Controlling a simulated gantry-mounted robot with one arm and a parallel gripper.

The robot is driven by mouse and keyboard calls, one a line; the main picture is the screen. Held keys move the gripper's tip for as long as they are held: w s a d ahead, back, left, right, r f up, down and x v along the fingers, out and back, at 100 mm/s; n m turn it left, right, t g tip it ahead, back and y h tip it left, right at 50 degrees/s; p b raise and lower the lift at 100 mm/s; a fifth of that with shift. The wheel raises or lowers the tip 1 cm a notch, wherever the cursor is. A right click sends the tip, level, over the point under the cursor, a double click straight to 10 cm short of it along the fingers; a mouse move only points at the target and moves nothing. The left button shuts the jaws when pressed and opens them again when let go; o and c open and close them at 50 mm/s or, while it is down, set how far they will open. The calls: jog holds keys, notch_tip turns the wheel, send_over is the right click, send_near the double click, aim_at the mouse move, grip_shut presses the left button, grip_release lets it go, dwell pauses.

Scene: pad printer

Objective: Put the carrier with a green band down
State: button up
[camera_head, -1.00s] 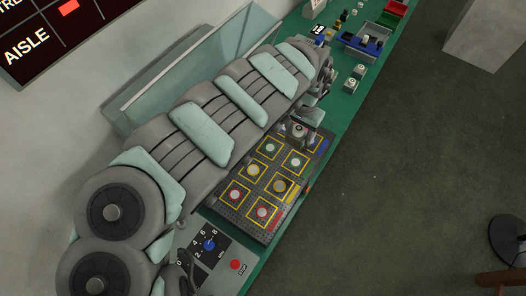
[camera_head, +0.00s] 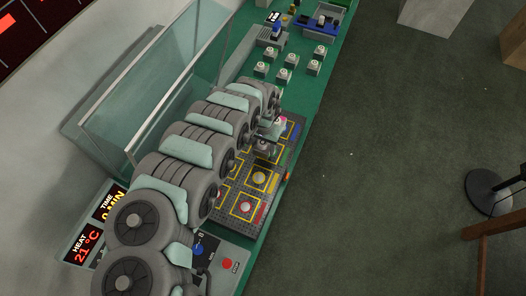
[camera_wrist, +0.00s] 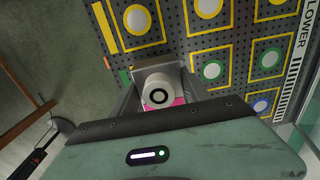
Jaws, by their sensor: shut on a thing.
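My gripper (camera_wrist: 160,100) is shut on a carrier (camera_wrist: 158,82), which has a pale block body and a white round knob with a dark ring on top. I cannot make out a green band on it. A pink patch shows beside the knob. In the head view, my gripper (camera_head: 266,147) is over the far part of the dark perforated board (camera_head: 232,212), which has yellow square outlines around coloured rings. In the wrist view the board (camera_wrist: 178,62) lies beyond the carrier. I cannot tell whether the carrier touches it.
Several white-topped blocks (camera_head: 285,74) stand on the green bench (camera_head: 305,92) beyond the board. A blue tray (camera_head: 320,27) is farther back. A panel with a red button (camera_head: 227,263) is at the near end. A glass screen (camera_head: 165,75) stands along the left.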

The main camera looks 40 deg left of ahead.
aim_at(263, 152)
jog(key=shift+f, duration=0.45)
notch_tip(263, 152, down, 3)
jog(key=shift+f, duration=0.5)
jog(key=shift+f, duration=0.15)
jog(key=o, duration=1.5)
jog(key=shift+c, duration=0.2)
